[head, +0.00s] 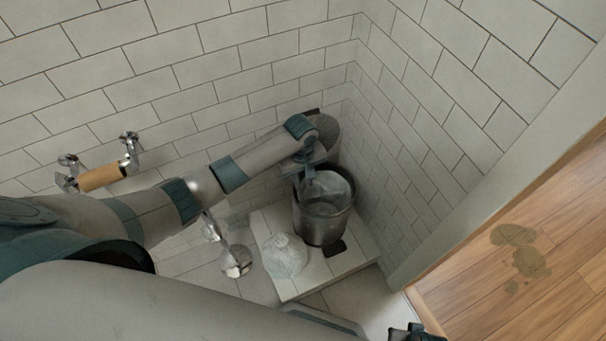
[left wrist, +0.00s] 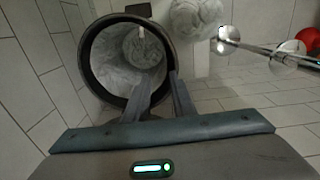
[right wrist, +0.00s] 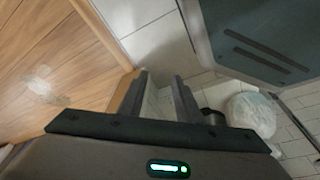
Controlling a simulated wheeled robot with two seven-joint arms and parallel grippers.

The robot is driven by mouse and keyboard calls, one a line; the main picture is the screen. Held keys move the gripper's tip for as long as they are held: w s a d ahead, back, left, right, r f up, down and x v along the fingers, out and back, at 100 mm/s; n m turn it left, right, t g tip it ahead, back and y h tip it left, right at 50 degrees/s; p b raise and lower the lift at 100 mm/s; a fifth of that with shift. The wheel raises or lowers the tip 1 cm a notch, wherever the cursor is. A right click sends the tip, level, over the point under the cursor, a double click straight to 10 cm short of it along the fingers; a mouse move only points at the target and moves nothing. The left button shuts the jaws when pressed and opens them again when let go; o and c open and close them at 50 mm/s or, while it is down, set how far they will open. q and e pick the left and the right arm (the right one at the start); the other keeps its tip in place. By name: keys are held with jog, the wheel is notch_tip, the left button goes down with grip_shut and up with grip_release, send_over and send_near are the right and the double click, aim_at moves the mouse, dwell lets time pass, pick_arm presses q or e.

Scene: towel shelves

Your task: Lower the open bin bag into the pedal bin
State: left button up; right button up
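The dark pedal bin (head: 322,226) stands upright in the tiled corner with its mouth open. The translucent bin bag (head: 328,186) is open and sits within the bin's mouth. In the left wrist view the bag (left wrist: 112,52) lines the inside of the bin's dark rim (left wrist: 88,72).
A knotted whitish bag (head: 284,256) sits beside the bin on the tiled ledge (head: 302,286). Chrome fittings (head: 236,262) stand left of it. A brown roll (head: 102,177) hangs on the wall. A stain (head: 528,262) marks the wooden floor beyond the wall edge. Tiled walls closely border the bin.

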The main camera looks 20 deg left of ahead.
pick_arm(q)
jog(key=shift+r, duration=1.15)
pick_arm(e)
jog(key=shift+s+f, duration=0.1)
jog(key=shift+f, duration=0.4)
jog(key=shift+d, duration=0.1)
